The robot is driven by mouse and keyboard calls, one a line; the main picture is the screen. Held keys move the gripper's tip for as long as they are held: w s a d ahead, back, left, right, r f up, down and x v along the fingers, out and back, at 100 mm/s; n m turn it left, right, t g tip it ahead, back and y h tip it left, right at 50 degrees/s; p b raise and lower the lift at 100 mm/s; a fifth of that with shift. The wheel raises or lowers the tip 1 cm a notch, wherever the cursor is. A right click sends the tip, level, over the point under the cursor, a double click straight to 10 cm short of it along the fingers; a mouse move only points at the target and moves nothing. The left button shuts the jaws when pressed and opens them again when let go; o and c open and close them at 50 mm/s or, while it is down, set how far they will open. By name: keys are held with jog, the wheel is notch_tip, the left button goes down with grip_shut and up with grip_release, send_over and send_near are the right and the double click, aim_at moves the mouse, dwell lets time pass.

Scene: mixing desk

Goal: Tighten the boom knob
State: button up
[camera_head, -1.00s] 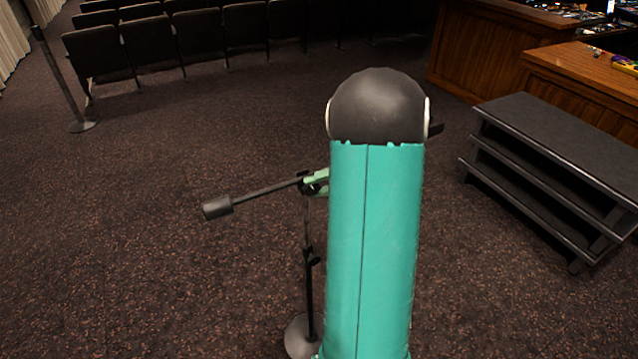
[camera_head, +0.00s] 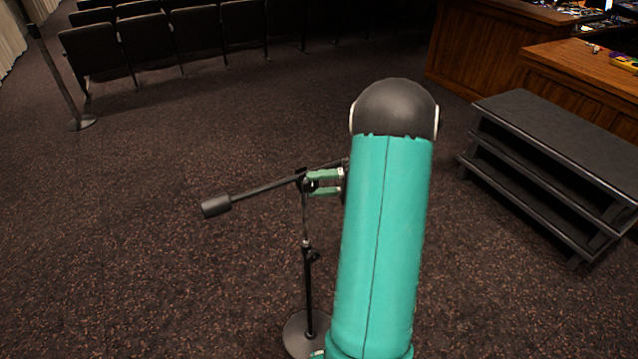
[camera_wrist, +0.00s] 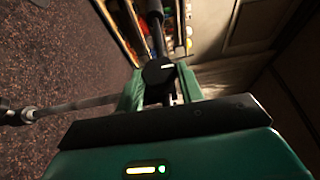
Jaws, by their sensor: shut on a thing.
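The microphone stand (camera_head: 308,280) stands upright on a round base, with its boom (camera_head: 265,189) tilted across the top and a dark cylindrical counterweight (camera_head: 216,206) at the left end. The boom knob (camera_wrist: 158,72) shows in the wrist view as a black round knob with a small white mark, between my green fingers. My gripper (camera_head: 311,184) reaches the boom joint from the right and is shut on the knob. In the head view the knob is too small to make out clearly, and my arm hides part of the boom's right side.
A dark stepped platform (camera_head: 560,140) stands at the right, before wooden desks (camera_head: 480,45) with equipment. The carpet around the stand is clear.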

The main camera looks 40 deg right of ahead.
jog(key=o, duration=1)
jog(key=v, duration=1.3)
jog(key=shift+s+d, duration=0.3)
